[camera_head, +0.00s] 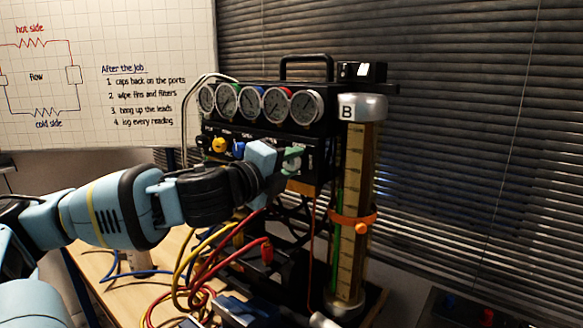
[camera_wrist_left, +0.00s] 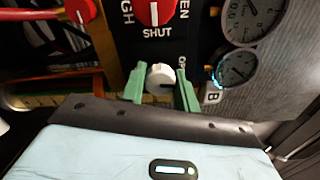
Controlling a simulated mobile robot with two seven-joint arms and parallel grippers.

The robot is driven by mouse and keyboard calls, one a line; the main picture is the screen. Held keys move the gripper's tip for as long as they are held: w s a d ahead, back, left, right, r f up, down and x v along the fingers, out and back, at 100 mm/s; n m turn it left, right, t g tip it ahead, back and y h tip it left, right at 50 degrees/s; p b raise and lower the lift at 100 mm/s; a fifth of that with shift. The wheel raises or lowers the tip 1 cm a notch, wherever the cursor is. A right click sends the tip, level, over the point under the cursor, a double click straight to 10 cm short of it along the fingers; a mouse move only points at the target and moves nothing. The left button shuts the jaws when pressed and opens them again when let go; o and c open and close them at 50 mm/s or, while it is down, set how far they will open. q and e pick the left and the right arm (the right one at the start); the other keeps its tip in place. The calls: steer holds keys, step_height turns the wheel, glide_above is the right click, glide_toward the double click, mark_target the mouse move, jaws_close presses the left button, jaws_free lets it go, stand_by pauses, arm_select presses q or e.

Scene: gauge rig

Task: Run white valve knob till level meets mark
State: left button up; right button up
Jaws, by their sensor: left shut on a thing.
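The white valve knob (camera_wrist_left: 160,76) sits between the green fingers of my left gripper (camera_wrist_left: 160,88) in the left wrist view. The fingers are shut on it. In the head view the left gripper (camera_head: 293,160) reaches the front of the black gauge rig (camera_head: 262,92), and its fingers and wrist hide the knob. The tall sight cylinder (camera_head: 353,170), labelled B, stands upright at the rig's right. An orange ring mark (camera_head: 353,220) clamps around it below mid-height. I cannot make out the liquid level clearly. My right gripper is not in view.
Several round gauges (camera_head: 262,103) line the rig's top. A yellow knob (camera_head: 219,145) is left of my gripper. A red knob (camera_wrist_left: 154,12) marked SHUT is near the white one. Red, yellow and blue hoses (camera_head: 190,265) lie loose on the wooden table.

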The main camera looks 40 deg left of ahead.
arm_select(q)
steer(key=shift+f+n, duration=0.1)
steer(key=shift+n, duration=0.6)
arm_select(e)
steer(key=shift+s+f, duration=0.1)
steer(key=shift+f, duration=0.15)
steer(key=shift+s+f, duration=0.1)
arm_select(q)
steer(key=o, duration=0.9)
steer(key=shift+c, duration=0.2)
steer(key=shift+o, duration=0.5)
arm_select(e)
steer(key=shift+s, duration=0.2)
